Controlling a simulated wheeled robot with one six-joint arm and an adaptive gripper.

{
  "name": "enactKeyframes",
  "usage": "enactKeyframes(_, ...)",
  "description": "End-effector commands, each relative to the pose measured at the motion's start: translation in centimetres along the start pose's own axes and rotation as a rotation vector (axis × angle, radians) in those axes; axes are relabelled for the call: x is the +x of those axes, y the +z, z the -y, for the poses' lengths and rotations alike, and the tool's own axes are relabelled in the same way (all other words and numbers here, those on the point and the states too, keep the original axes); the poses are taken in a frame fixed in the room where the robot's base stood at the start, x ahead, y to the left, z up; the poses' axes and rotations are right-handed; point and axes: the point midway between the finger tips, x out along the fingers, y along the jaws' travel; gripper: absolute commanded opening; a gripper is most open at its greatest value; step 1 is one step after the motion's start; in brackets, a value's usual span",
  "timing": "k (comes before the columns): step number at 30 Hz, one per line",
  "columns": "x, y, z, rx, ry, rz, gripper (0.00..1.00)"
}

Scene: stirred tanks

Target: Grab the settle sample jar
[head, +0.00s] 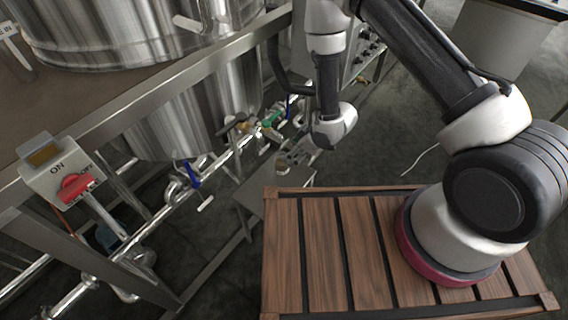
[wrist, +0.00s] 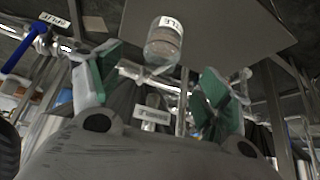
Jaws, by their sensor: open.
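The settle sample jar (wrist: 164,45) shows in the wrist view, which is upside down. It is clear, with brownish contents and a white label of which only part is readable. It appears to stand on a flat grey plate (wrist: 225,22). My gripper (wrist: 160,68) is open, with a green-padded finger on either side of the picture. The jar appears between and beyond the fingertips, with no contact visible. In the head view, a small jar-like shape (head: 282,164) sits on the metal shelf (head: 272,203) below my wrist; my fingers are hard to make out there.
Steel tanks (head: 190,110) stand at the left, with pipes and a blue-handled valve (head: 191,174) beneath. A switch box (head: 62,170) with a red handle is on the frame. A second white label (wrist: 151,114) shows between my fingers. A slatted wooden platform (head: 318,250) lies in front.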

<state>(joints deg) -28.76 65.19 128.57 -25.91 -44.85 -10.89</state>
Motion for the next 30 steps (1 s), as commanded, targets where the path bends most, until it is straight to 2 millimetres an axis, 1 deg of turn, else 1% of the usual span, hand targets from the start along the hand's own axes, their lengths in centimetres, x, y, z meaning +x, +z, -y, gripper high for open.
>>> enactKeyframes(8, 3.6, 0.0, 0.2, -0.004, -0.001, 0.003, 0.78)
enactKeyframes(13, 6.3, -0.1, 0.3, -0.003, 0.000, 0.003, 0.78)
enactKeyframes(17, 7.1, -0.1, 0.3, -0.002, 0.000, 0.004, 0.78)
enactKeyframes(23, 7.2, -0.1, 0.3, -0.002, 0.000, 0.004, 0.78)
enactKeyframes(24, 7.2, -0.1, 0.3, -0.002, 0.000, 0.004, 0.70)
enactKeyframes(26, 7.2, -0.1, 0.3, -0.002, 0.000, 0.004, 0.59)
enactKeyframes(30, 7.2, -0.1, 0.3, -0.002, 0.000, 0.004, 0.34)
